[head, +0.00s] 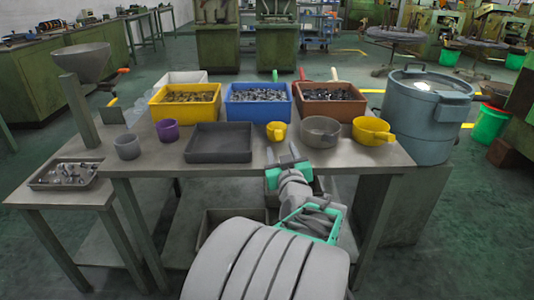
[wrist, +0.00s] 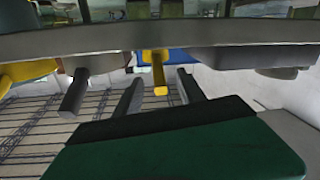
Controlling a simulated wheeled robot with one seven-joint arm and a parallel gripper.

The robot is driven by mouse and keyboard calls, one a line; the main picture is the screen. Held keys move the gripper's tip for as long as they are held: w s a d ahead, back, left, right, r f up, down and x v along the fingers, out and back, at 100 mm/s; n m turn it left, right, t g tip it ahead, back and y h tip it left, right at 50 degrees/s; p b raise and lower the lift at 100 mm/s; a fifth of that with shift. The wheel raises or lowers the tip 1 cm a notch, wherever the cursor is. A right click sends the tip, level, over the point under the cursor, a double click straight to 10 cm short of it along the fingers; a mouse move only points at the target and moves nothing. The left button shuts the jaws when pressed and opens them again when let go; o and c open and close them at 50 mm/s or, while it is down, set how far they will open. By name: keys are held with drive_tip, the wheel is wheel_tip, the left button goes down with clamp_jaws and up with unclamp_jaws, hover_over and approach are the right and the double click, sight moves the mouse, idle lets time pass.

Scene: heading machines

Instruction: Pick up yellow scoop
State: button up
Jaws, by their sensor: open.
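A small yellow scoop (head: 277,131) stands near the table's front edge, between the dark grey tray and a grey round scoop. In the wrist view its yellow handle (wrist: 158,74) shows between and beyond my fingertips. My gripper (head: 282,155) is open and empty at the table's front edge, just in front of the small yellow scoop and apart from it. In the wrist view my gripper (wrist: 158,85) has its two grey fingers spread. A second, wider yellow scoop (head: 372,131) stands farther right on the table. Part of it shows at the left of the wrist view (wrist: 28,70).
The grey scoop (head: 320,131) stands close on the right, and the dark tray (head: 218,143) on the left. Yellow, blue (head: 258,101) and brown bins of metal parts stand behind. Purple and grey cups are at left. A large blue-grey drum (head: 425,115) is at right.

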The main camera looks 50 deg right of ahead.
drive_tip(key=x, duration=0.5)
drive_tip(key=r+x, duration=0.1)
drive_tip(key=x, duration=0.2)
drive_tip(key=shift+d+r, duration=0.1)
drive_tip(key=shift+d, duration=0.15)
drive_tip(key=shift+c, duration=0.2)
drive_tip(key=shift+a, duration=0.1)
clamp_jaws()
